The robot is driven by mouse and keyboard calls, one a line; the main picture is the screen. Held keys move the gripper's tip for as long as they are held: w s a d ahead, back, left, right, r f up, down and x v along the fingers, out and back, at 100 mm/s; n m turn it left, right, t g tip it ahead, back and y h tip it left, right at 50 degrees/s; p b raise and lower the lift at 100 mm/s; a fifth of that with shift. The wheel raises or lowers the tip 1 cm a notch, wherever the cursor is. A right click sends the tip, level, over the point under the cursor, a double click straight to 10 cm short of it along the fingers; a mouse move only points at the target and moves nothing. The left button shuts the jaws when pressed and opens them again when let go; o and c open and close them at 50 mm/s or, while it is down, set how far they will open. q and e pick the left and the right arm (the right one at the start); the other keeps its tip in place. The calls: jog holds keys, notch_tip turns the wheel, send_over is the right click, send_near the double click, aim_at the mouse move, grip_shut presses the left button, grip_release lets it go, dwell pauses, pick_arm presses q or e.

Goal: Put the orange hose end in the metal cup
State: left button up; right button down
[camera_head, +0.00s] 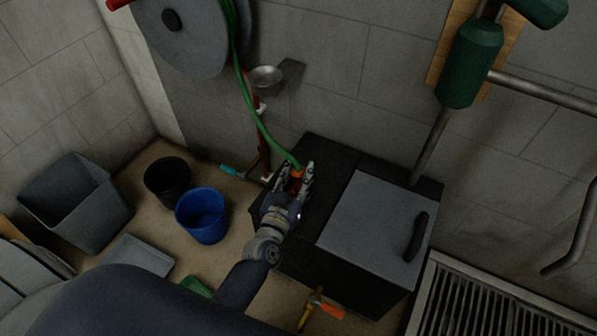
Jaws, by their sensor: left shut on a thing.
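The orange hose end (297,174) is at the tip of a green hose (256,118) that hangs from a grey reel on the wall. My left gripper (303,175) is shut on the orange hose end, above the dark left part of a box. The metal cup (265,76) is a small shiny bowl on a wall bracket, up and to the left of the gripper and apart from it. The green hose passes just left of the cup. My right gripper is not in view.
The dark box (325,190) has a grey lid (375,226) with a black handle. A blue bucket (202,216), a black bucket (167,181) and a grey bin (75,203) stand at left. A red pipe (263,140) runs below the cup. A floor grate (480,305) lies at lower right.

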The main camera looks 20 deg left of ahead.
pick_arm(q)
jog(key=o, duration=1.2)
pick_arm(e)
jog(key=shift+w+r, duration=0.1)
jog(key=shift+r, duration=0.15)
pick_arm(q)
jog(key=shift+s, duration=0.25)
jog(key=s+p, duration=0.1)
jog(key=s, duration=1)
jog(key=shift+s+d, duration=0.15)
jog(key=shift+s, duration=0.15)
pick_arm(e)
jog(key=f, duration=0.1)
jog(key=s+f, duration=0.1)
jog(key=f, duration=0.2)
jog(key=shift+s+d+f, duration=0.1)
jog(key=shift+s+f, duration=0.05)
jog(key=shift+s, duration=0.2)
